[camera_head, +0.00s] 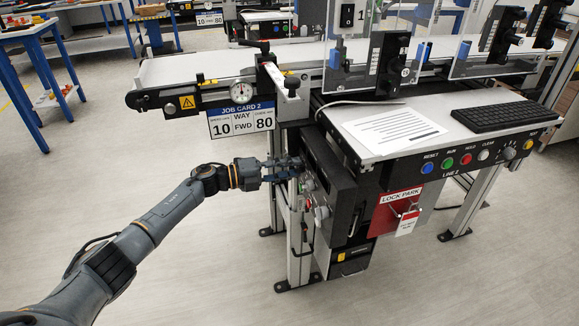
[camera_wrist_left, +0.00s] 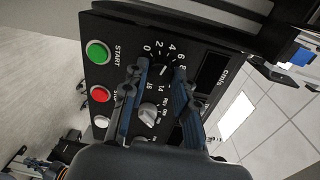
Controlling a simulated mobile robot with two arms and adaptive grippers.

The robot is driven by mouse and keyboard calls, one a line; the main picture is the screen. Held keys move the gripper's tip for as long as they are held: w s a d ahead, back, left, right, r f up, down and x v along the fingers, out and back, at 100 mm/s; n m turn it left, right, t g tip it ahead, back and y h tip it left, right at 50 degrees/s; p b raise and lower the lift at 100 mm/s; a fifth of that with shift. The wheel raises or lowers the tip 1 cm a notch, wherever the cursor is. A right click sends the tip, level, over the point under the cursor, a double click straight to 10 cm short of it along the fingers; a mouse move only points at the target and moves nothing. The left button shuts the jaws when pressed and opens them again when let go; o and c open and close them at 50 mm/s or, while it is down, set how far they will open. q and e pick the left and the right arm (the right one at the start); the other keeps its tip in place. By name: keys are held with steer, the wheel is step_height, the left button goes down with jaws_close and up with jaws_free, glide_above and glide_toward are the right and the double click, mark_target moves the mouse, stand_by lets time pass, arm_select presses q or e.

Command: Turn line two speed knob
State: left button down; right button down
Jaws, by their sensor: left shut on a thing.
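The speed knob (camera_wrist_left: 164,72) is dark and sits in a dial numbered from 0 up to 16, on a black control panel (camera_wrist_left: 100,60). My left gripper (camera_head: 296,167) reaches the panel's left side from the left. In the left wrist view its two blue-grey fingers (camera_wrist_left: 162,68) are shut on the speed knob, one on each side. The fingers partly hide the dial, and the pointer's exact reading cannot be told. The job card (camera_head: 240,120) reads "JOB CARD 2", 10, WAY FWD, 80. My right gripper is not in view.
A grey selector knob (camera_wrist_left: 148,115) sits just below the dial. Green (camera_wrist_left: 97,52) and red (camera_wrist_left: 101,94) buttons are beside it.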

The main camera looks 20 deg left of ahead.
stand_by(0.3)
arm_select(q)
steer(key=c, duration=1)
jaws_free()
steer(key=shift+a, duration=0.1)
steer(key=v, duration=1.2)
steer(key=shift+f, duration=0.1)
